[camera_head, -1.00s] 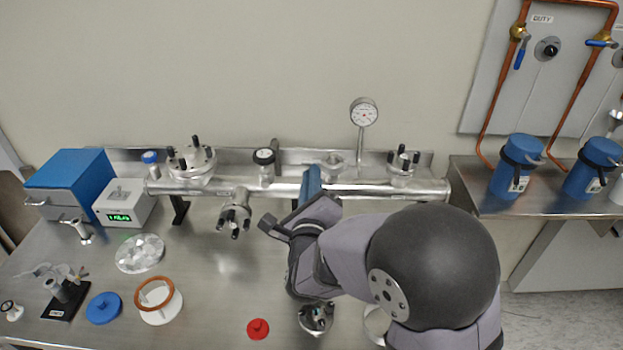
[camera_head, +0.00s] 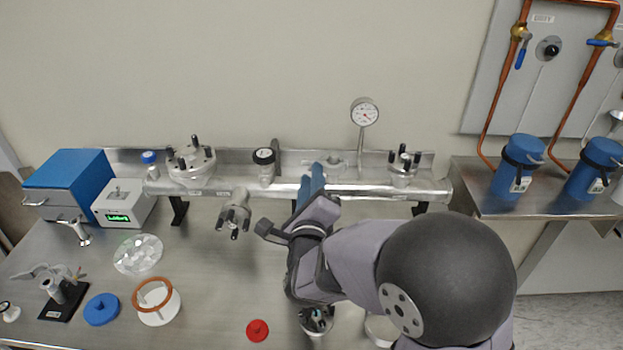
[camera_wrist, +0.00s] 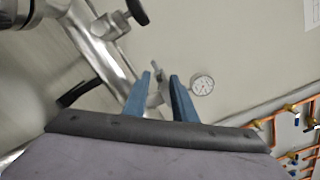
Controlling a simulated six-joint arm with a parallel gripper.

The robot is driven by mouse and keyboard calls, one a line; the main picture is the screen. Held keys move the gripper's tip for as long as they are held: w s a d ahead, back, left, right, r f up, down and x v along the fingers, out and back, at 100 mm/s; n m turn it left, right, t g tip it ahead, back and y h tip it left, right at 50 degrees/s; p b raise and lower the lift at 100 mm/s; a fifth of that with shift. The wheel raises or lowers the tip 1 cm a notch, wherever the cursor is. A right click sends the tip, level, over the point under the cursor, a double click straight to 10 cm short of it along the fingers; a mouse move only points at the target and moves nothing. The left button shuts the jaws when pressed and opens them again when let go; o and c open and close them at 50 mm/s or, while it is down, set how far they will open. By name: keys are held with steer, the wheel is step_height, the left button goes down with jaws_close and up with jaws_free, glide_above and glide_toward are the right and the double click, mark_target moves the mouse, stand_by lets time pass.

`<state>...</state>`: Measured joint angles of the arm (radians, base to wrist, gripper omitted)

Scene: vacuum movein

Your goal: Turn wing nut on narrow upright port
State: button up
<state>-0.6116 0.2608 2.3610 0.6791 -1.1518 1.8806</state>
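The narrow upright port (camera_head: 334,166) stands on the horizontal steel manifold tube, left of the dial gauge. It looks like a small grey metal fitting; its wing nut is too small to make out clearly in the head view. My gripper (camera_head: 311,184) has blue fingers and is just left of and in front of this port. In the wrist view, my gripper (camera_wrist: 160,76) is open, and a small grey metal piece, apparently the port's wing nut (camera_wrist: 157,72), shows in the gap between the fingertips. I cannot tell whether either finger touches it.
The steel manifold (camera_head: 372,189) runs across the bench. A dial gauge (camera_head: 365,112) rises right of the port, and a black-knobbed valve (camera_head: 264,158) stands left. Flanges with upright studs (camera_head: 192,158) (camera_head: 404,163) stand at both ends.

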steer(key=s+b, duration=0.1)
steer(key=s, duration=0.6)
steer(key=shift+o, duration=0.3)
steer(key=shift+r, duration=0.1)
steer(key=a+r+y+p, duration=0.1)
steer(key=a+r+p, duration=0.2)
steer(key=a+p, duration=0.35)
steer(key=d+m+g+h, duration=0.1)
steer(key=h, duration=0.1)
steer(key=d+m+g+h, duration=0.1)
steer(key=h, duration=0.1)
steer(key=w+d+f+m+g+h, duration=0.1)
steer(key=h, duration=0.1)
steer(key=shift+d+f+b, duration=0.1)
steer(key=shift+d+b, duration=0.3)
